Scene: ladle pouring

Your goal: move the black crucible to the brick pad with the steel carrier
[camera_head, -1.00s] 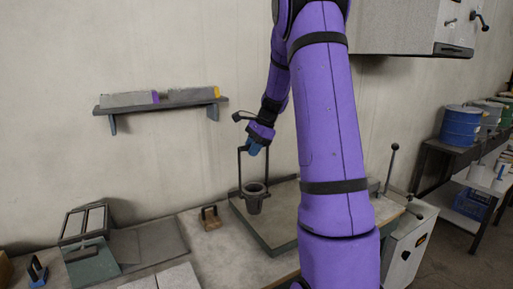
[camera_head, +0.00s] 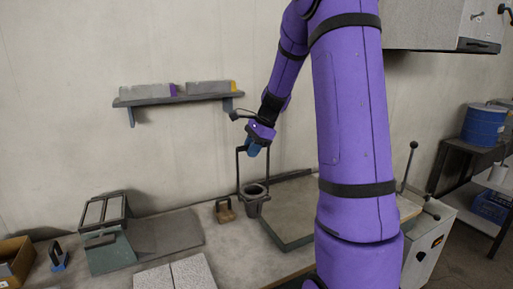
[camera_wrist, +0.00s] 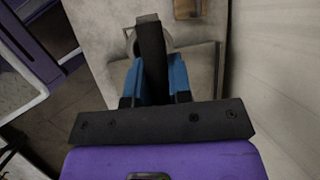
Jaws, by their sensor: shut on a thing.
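My gripper (camera_head: 257,146) is shut on the top bar of the steel carrier (camera_head: 238,166), a dark upright frame. The black crucible (camera_head: 252,198) sits at the lower end of the carrier, upright, just beyond the left edge of the raised tray. In the wrist view my blue fingers (camera_wrist: 157,80) clasp the carrier's dark bar (camera_wrist: 151,45). Part of the crucible's round rim (camera_wrist: 132,42) shows behind that bar. The brick pad (camera_head: 192,273), pale grey slabs, lies at the front of the bench, left of and nearer than the crucible.
The raised tray (camera_head: 286,235) lies right of the crucible. A small wooden block with a dark handle (camera_head: 225,211) stands close on its left. A green-grey stand with a slotted top (camera_head: 110,252) is farther left. A wall shelf (camera_head: 180,99) hangs above. Bench surface between block and slabs is clear.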

